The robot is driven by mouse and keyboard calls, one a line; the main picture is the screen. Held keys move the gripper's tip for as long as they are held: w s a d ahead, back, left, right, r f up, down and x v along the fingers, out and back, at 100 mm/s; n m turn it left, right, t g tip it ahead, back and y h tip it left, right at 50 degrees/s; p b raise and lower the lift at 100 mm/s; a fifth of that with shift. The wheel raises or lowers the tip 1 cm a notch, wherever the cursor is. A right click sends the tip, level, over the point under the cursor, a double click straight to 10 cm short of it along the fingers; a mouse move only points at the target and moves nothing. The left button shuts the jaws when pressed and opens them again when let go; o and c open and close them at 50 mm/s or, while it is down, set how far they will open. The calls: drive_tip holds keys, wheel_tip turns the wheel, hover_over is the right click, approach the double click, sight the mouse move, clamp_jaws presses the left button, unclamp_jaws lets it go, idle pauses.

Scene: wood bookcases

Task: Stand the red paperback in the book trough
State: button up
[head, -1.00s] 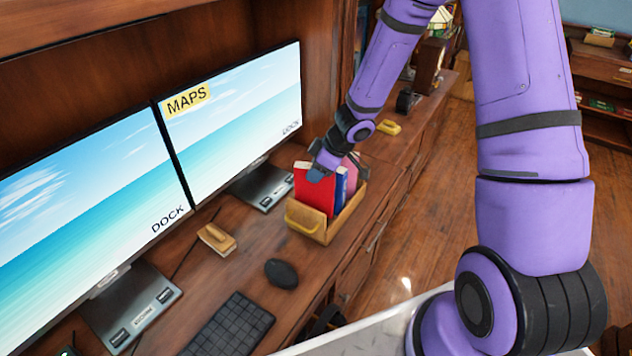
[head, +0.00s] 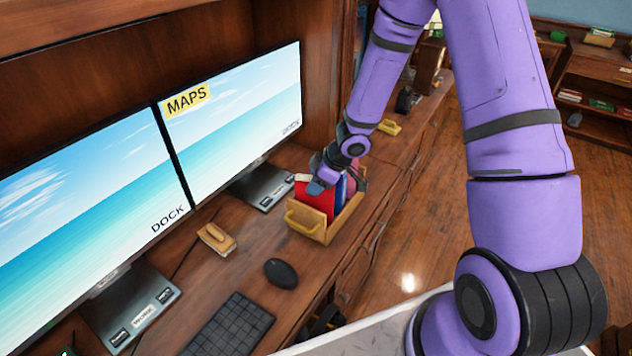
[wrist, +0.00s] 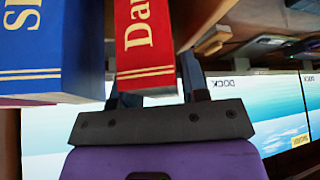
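The red paperback (head: 313,202) stands upright in the wooden book trough (head: 322,232), at the end nearest the trough's yellow handle. A blue book (head: 341,190) and a pink one stand beside it. In the head view my gripper (head: 321,182) is at the top of the red paperback. In the wrist view the red spine (wrist: 145,45) lies between my two fingers, which look shut on it, and the blue book (wrist: 45,50) is close at left. The trough's floor is hidden, so I cannot tell whether the paperback touches it.
Two monitors (head: 235,115) stand behind and left of the trough. A wooden block-like item (head: 216,238), a black mouse (head: 281,273) and a keyboard (head: 230,328) lie on the desk in front. A yellow object (head: 389,127) lies farther back.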

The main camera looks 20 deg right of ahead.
drive_tip(key=shift+o, duration=1.2)
drive_tip(key=shift+r, duration=0.2)
drive_tip(key=s+d+r+m+t+h, duration=0.2)
drive_tip(key=d+r+h, duration=0.15)
drive_tip(key=r, duration=0.75)
drive_tip(key=s+d+r+m+t+h, duration=0.25)
drive_tip(key=d+r, duration=0.25)
drive_tip(key=r, duration=0.5)
drive_tip(key=s+d+r+m+t+h, duration=0.1)
drive_tip(key=s+d+r+m+h, duration=0.2)
drive_tip(key=r, duration=0.8)
drive_tip(key=s+a+r+m+g+y, duration=0.1)
drive_tip(key=s+a+r+m+y, duration=0.1)
drive_tip(key=s, duration=0.9)
drive_tip(key=s+a+r+m+g+y, duration=0.1)
drive_tip(key=s+a+r+m+g, duration=0.1)
drive_tip(key=s, duration=0.9)
drive_tip(key=shift+a+r+y, duration=0.35)
drive_tip(key=shift+r+y, duration=0.05)
drive_tip(key=shift+r, duration=0.5)
